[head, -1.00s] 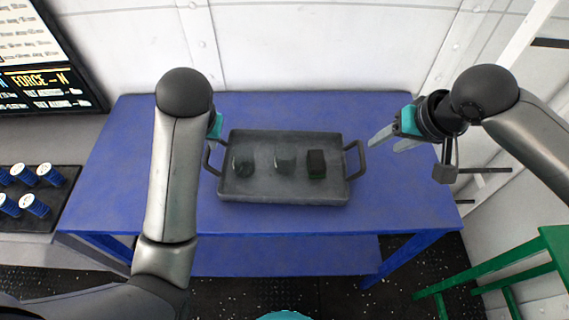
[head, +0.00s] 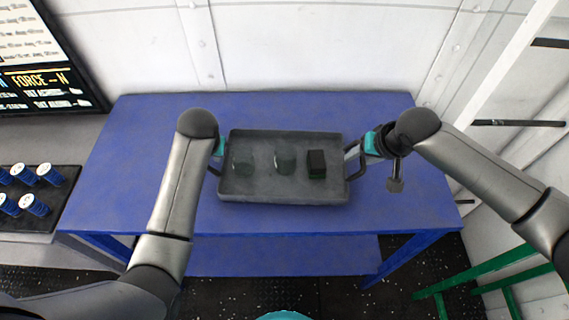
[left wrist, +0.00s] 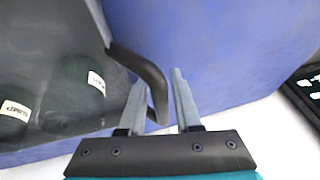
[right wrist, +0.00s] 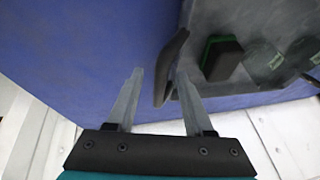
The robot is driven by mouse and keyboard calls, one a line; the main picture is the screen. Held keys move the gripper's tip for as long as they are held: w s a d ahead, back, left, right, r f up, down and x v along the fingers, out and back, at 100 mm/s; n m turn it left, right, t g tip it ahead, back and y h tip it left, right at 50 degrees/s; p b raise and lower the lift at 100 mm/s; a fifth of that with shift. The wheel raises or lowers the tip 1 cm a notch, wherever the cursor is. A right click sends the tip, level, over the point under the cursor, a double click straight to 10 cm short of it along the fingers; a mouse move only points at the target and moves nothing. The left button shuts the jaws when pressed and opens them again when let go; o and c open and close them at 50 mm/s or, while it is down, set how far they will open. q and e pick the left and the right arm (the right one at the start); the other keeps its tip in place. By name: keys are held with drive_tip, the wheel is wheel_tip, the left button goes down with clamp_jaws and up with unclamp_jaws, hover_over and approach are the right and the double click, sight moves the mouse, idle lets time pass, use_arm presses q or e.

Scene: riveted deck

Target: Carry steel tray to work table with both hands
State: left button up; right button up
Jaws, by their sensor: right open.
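The grey steel tray (head: 282,192) rests on a blue table (head: 140,170), with a dark loop handle at each end. It holds two dark greenish cylinders (head: 285,162) and a black and green block (head: 316,164). My left gripper (left wrist: 160,95) is open at the tray's left handle (left wrist: 145,68), whose bend lies between the fingers. My right gripper (right wrist: 155,88) is open at the right handle (right wrist: 171,65), which lies between its fingers, closer to the right finger. In the head view my arms partly hide both grippers.
A green frame (head: 480,280) stands at the lower right. A white riveted wall (head: 300,45) rises behind the table. The blue tabletop is bare around the tray.

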use_arm(q)
drive_tip(key=c, duration=0.5)
use_arm(e)
drive_tip(key=c, duration=0.5)
use_arm(q)
clamp_jaws()
use_arm(e)
clamp_jaws()
